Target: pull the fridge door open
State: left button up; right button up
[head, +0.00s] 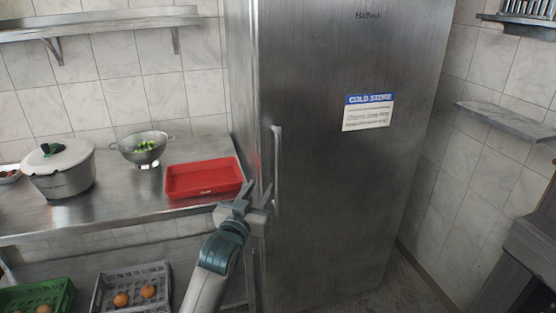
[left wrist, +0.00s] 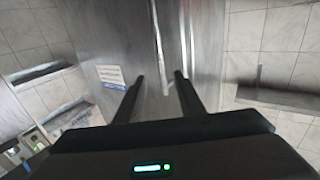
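The tall steel fridge (head: 330,190) stands in the middle of the head view, and its door looks shut. Its vertical bar handle (head: 277,165) is on the left side of the door front. My left gripper (head: 256,193) is open, just left of the handle's lower part. In the left wrist view the two dark fingers (left wrist: 159,76) are spread apart, and the handle (left wrist: 157,45) shows beyond and between them. I see no clear contact with it. My right gripper is in neither view.
Left of the fridge is a steel counter (head: 110,205) with a red tray (head: 203,179), a colander (head: 143,148) and a lidded pot (head: 60,170). Crates (head: 132,288) stand below. A wall shelf (head: 510,122) is at the right. Floor shows right of the fridge.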

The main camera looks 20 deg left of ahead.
aim_at(277, 161)
pick_arm(q)
jog(key=shift+w, duration=0.1)
jog(key=w+p, duration=0.4)
jog(key=w, duration=1.1)
jog(key=shift+w+p, duration=0.4)
jog(key=shift+w, duration=0.7)
grip_shut()
